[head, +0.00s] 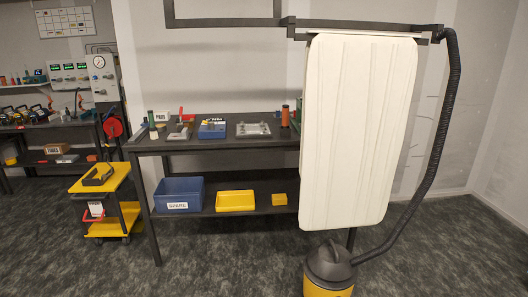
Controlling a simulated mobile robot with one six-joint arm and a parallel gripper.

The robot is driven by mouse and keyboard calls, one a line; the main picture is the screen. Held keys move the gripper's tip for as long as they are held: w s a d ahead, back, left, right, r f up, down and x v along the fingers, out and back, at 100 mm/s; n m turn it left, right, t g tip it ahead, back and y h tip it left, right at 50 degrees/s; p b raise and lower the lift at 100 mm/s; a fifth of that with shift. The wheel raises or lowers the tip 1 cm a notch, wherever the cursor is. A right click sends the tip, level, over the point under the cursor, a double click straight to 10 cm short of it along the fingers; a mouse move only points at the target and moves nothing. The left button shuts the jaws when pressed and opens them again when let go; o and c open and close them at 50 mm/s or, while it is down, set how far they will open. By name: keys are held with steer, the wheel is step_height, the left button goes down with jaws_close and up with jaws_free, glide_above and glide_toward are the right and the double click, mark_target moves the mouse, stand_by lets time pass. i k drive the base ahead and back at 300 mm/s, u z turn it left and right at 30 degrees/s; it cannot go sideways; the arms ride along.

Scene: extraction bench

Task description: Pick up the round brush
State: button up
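I cannot clearly pick out a round brush at this size. Small items stand on the dark bench (225,144). An upright dark green item (152,120) is at its left end. A grey item (179,133) with a red part by it and a blue box-like item (212,130) are to the right of that. A flat silver plate or tray (253,129) lies further right. An upright orange-brown cylinder (285,116) stands near the white panel (358,130), which hides the bench's right end. My gripper is not in view.
On the bench's lower shelf are a blue bin (178,196) marked SPARE, a yellow tray (235,201) and a small yellow box (279,199). A yellow cart (100,178) stands left. A vacuum (329,270) with a long hose (437,150) stands front right. The floor before the bench is clear.

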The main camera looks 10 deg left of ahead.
mark_target(153, 130)
steer(key=u, duration=0.35)
steer(key=i, duration=1.55)
steer(key=u, duration=0.85)
steer(key=i, duration=0.7)
steer(key=u, duration=0.8)
steer(key=i, duration=0.6)
steer(key=u, duration=0.6)
steer(key=i, duration=0.5)
steer(key=u, duration=0.25)
